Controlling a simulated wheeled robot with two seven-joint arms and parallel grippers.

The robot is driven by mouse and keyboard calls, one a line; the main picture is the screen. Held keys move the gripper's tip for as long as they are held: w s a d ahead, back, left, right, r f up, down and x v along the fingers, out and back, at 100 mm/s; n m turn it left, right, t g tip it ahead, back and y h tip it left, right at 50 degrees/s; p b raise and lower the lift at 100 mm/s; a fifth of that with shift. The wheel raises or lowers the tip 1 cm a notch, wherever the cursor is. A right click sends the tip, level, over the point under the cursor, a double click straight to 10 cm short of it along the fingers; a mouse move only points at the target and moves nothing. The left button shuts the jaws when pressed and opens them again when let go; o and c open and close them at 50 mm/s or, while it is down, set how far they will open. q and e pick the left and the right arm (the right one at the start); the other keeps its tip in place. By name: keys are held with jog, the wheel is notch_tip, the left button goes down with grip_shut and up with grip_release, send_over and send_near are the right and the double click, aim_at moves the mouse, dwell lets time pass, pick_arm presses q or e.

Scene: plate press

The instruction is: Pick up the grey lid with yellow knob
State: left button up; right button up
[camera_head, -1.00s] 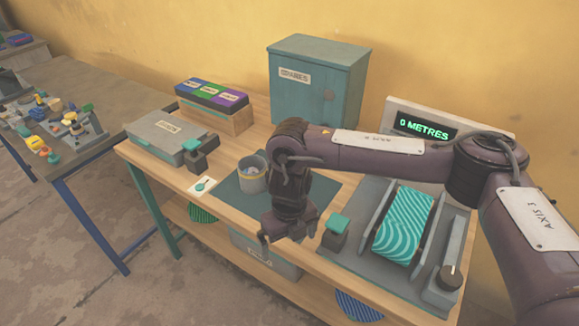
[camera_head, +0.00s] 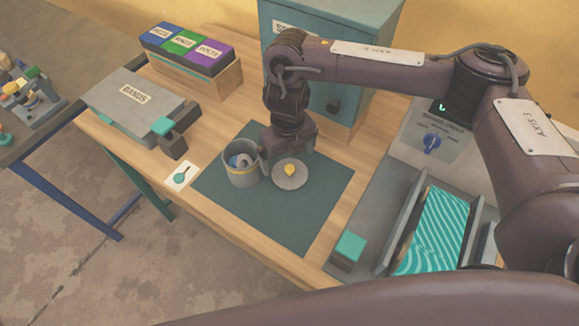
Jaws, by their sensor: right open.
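The grey lid (camera_head: 288,180) is a round disc with a yellow knob (camera_head: 290,169) on top. It lies on the dark teal mat (camera_head: 313,220), right of a grey pot (camera_head: 242,175). The pot is open and holds something bluish and pale. My right gripper (camera_head: 281,151) points down just behind the lid and pot, close above the mat. It is open; its fingers are partly hidden and I cannot tell whether they touch the lid. My left gripper is not in view.
A grey box labelled BANDS (camera_head: 133,97) stands at the left. A box with coloured panels (camera_head: 187,50) and a teal cabinet (camera_head: 345,50) stand behind. A grey machine with a teal striped pad (camera_head: 433,232) is at the right. The mat's front part is clear.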

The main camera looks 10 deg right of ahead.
aim_at(289, 166)
jog(key=shift+f, duration=0.5)
notch_tip(289, 166, down, 4)
jog(key=shift+w+d+f, duration=0.1)
jog(key=shift+f, duration=0.25)
jog(key=shift+c, duration=0.6)
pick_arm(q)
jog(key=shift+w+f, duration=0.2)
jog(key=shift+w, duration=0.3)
pick_arm(e)
jog(key=c, duration=0.7)
